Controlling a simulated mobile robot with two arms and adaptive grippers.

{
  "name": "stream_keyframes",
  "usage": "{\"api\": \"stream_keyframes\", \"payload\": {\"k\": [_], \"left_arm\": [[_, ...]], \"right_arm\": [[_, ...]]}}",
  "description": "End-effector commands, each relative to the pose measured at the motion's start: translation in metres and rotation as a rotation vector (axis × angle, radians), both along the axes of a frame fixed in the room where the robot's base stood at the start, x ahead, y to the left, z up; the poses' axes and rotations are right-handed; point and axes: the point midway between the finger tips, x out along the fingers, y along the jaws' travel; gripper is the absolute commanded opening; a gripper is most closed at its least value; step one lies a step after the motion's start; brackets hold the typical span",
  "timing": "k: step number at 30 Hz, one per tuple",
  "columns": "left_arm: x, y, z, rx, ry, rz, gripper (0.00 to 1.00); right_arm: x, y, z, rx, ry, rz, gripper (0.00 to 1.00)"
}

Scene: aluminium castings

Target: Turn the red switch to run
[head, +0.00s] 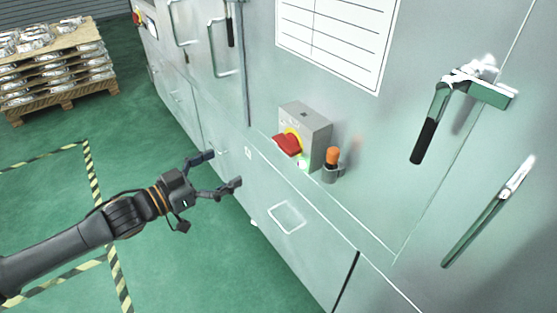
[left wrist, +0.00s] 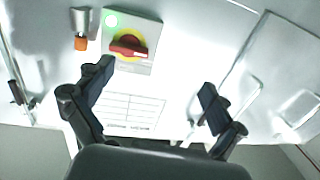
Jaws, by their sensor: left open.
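The red switch (head: 287,145) is a red rotary handle on a yellow disc, on the front of a grey box fixed to the cabinet wall. It also shows in the left wrist view (left wrist: 128,46), ahead of the fingers and near the top of the picture. A lit green lamp (head: 302,164) sits beside it on the box. My left gripper (head: 224,170) is open and empty, to the left of the switch and apart from it. In the left wrist view its two fingers are spread wide. The switch's position labels are too small to read. My right gripper is not in view.
An orange-topped item (head: 332,157) sits in a holder right beside the switch box. A black-gripped lever handle (head: 425,140) and a bar handle (head: 488,212) stick out at the right. A pallet of castings (head: 50,75) stands far left. The green floor is clear.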

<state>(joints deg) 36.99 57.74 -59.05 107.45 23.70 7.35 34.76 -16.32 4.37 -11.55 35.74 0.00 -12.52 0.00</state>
Motion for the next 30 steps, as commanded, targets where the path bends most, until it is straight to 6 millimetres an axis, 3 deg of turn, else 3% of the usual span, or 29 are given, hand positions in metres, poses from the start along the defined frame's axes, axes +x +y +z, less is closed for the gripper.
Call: {"api": "stream_keyframes", "payload": {"k": [3, 8, 24, 30], "left_arm": [[-0.025, -0.010, 0.017, -0.027, 0.002, -0.070, 0.94], [-0.032, -0.020, 0.026, -0.044, 0.009, -0.098, 0.94], [0.029, -0.104, 0.028, -0.044, 0.006, -0.098, 0.94], [0.043, -0.121, 0.026, -0.040, 0.007, -0.096, 0.94]], "right_arm": [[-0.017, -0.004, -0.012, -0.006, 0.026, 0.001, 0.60], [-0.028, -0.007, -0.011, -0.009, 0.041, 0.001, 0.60], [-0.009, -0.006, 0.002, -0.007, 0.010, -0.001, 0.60], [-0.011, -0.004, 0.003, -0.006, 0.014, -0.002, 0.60]]}}
